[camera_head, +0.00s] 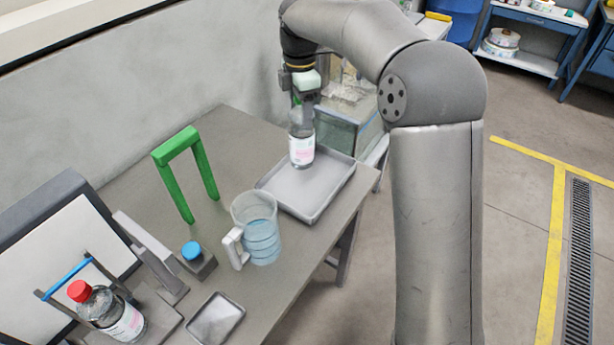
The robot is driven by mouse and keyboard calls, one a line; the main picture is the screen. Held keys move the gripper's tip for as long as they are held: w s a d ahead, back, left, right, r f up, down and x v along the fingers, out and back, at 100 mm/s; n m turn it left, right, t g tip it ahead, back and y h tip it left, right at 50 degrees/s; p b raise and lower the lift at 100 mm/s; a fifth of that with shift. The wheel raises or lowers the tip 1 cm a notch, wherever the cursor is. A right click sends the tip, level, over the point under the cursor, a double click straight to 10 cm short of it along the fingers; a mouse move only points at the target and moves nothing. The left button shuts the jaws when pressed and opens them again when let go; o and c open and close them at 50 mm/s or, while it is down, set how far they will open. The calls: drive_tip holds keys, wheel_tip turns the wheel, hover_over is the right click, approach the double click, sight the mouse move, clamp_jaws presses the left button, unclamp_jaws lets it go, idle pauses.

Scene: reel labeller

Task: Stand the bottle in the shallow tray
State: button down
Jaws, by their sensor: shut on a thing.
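A clear bottle (302,148) with a white and pink label hangs upright from my gripper (301,98). My gripper is shut on its upper part, and the fingers hide the bottle's top. The shallow grey tray (329,198) lies on the far right part of the table. A second bottle (125,321) with a red cap stands in the labelling device at the lower left.
A clear jug (262,243) with a white handle stands just left of the tray. A green arch (176,147), a blue-topped button box (194,256) and a small tray (215,320) are on the table (230,127). A glass tank (346,127) stands behind the tray.

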sight(301, 141)
wheel_tip(301, 141, down, 10)
drive_tip(key=shift+a+r+p, duration=0.1)
drive_tip(key=shift+p, duration=0.7)
drive_tip(key=shift+c, duration=2.3)
unclamp_jaws()
drive_tip(key=shift+f, duration=0.2)
